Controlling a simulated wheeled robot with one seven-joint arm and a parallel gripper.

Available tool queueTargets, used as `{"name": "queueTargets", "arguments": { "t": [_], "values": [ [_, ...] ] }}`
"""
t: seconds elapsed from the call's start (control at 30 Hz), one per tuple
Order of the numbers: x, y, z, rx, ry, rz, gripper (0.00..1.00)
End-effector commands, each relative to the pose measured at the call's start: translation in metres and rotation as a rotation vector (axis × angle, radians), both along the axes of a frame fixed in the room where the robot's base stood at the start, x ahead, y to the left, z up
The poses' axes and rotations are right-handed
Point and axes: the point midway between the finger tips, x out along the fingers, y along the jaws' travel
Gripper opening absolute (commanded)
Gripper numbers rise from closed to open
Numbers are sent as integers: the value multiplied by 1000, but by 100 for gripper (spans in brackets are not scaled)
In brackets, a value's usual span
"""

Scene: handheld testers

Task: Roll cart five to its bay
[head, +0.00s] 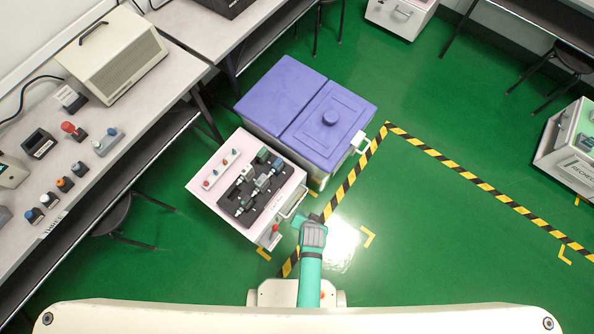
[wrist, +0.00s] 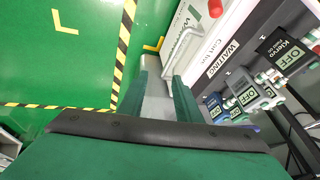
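A pale pink-topped cart (head: 213,205) stands left of the striped tape, with a black tray of testers, a button strip and a red knob on top. My gripper (head: 312,222) is low beside that handle. In the wrist view its two fingers (wrist: 161,76) are apart, with the handle's near end at or between the tips; contact is unclear. Yellow corner marks (head: 369,238) lie on the floor right of my gripper.
A purple-lidded unit (head: 281,88) stands close behind the cart. Benches (head: 150,105) line the left, with a stool (head: 112,215) beneath. Striped tape (head: 480,182) crosses the open green floor. Another cart (head: 562,135) is at right, and one (head: 402,14) at the back.

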Motion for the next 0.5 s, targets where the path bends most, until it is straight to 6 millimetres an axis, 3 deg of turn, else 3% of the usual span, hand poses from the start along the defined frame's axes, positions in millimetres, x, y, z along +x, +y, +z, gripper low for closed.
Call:
{"name": "queueTargets", "arguments": {
  "t": [0.03, 0.2, 0.5],
  "values": [
    [16, 2, -9, 23, 42, -19, 31],
    [45, 11, -32, 99, 199, -80, 31],
    [69, 24, -39, 169, 346, -130, 31]
  ]
}}
